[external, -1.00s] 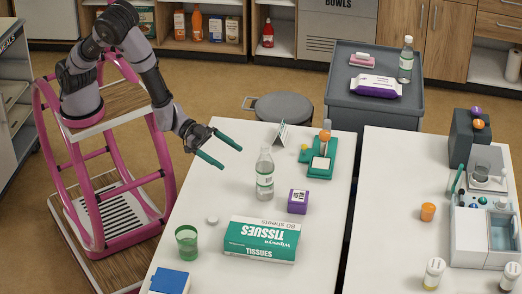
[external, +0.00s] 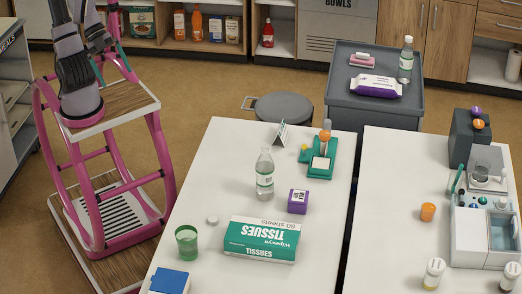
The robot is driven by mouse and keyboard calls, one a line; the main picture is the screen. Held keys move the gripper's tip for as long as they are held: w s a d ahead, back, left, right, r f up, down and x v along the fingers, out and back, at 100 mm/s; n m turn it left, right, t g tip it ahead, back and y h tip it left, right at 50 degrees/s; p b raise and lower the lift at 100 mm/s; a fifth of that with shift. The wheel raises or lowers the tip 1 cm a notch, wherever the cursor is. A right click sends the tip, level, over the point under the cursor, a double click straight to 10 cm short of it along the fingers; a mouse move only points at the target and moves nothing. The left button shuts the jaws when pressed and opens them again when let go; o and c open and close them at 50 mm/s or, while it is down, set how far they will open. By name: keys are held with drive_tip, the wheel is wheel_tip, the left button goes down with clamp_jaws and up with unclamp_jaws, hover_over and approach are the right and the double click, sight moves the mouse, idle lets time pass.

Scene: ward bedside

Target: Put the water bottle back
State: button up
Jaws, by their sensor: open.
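A clear water bottle (external: 264,176) with a pale green and white label stands upright on the left white table (external: 222,150). A similar clear bottle (external: 406,60) with a pale cap stands upright on the grey cart (external: 345,97) at the back. My gripper (external: 109,62) is at the upper left, drawn back over my own base and well away from both bottles. Its teal fingers show apart, partly hidden by the arm and the pink frame, with nothing seen between them.
A wipes pack (external: 376,86) lies on the cart. A round stool (external: 283,107) stands behind the table.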

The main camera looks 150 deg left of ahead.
drive_tip(key=s, duration=0.6)
drive_tip(key=shift+d+r+m+g, duration=0.25)
drive_tip(key=shift+d+m+g, duration=0.05)
drive_tip(key=shift+d+m, duration=0.1)
